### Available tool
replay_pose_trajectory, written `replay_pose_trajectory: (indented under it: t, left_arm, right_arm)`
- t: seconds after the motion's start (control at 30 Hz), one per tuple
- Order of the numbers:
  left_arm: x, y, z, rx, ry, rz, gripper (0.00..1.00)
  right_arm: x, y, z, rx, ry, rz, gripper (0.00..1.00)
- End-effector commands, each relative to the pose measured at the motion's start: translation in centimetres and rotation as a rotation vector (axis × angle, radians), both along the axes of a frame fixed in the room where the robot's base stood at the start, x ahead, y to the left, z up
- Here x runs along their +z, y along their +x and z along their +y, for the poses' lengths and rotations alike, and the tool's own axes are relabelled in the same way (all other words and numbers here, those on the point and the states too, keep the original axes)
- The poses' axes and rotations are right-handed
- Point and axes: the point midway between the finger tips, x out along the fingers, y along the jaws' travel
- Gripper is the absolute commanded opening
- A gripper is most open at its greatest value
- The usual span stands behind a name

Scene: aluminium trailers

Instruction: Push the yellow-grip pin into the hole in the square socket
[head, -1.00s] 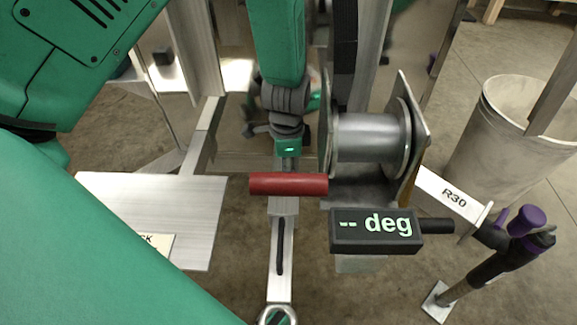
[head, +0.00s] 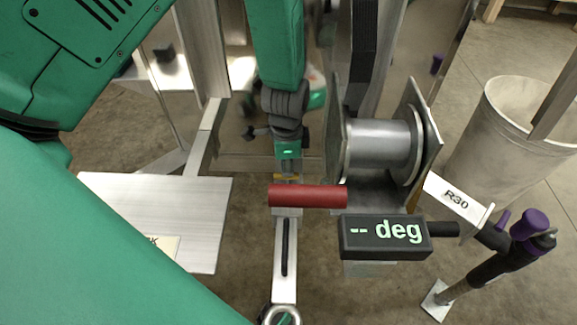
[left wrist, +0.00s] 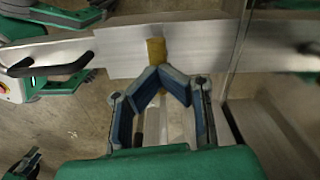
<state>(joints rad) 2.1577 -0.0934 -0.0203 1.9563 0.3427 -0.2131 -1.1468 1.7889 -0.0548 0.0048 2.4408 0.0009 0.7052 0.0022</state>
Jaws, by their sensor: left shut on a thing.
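My left gripper (left wrist: 161,74) is shut on the yellow-grip pin (left wrist: 156,50); its blue-padded fingertips meet at the yellow grip in the left wrist view. The pin's shaft is hidden. The grip stands against the wider silver sleeve (left wrist: 118,63) on the beam, which looks like the square socket. I cannot see the hole or tell whether the pin is in it. In the head view my left gripper (head: 288,152) points down the picture, and a little yellow shows just above the red handle. My right gripper is not in view.
A red cylindrical handle (head: 308,196) and a black box reading "-- deg" (head: 384,238) sit close by. A winch drum (head: 380,146) stands right of my gripper. A silver plate (head: 160,215) is at left. A bin (head: 520,140) and a purple-capped post (head: 500,255) are at right.

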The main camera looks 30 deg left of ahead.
Motion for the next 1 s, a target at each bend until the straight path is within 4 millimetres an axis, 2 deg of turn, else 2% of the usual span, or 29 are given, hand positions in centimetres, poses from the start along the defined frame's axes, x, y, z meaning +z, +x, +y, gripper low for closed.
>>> replay_pose_trajectory:
  t: [0.03, 0.2, 0.47, 0.57, 0.8, 1.0]
  left_arm:
    - [0.9, 0.0, -0.1, -0.001, 0.001, 0.0, 0.0]
    - [2.4, 0.0, -0.1, -0.001, 0.003, -0.002, 0.0]
    - [3.3, 0.1, -0.1, -0.001, 0.002, -0.005, 0.0]
    - [4.8, 0.2, 0.0, -0.001, 0.002, -0.007, 0.0]
    - [10.1, 0.2, -0.1, -0.002, 0.002, -0.009, 0.0]
    - [13.1, 0.2, -0.1, -0.002, 0.002, -0.005, 0.0]
  right_arm:
    - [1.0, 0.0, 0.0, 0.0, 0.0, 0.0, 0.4]
    - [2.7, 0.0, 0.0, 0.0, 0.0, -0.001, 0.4]
    - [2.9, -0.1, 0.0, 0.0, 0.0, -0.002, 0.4]
    - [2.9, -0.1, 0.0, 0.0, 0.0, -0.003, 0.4]
    - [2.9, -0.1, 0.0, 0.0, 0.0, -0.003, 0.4]
    - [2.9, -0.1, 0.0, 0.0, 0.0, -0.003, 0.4]
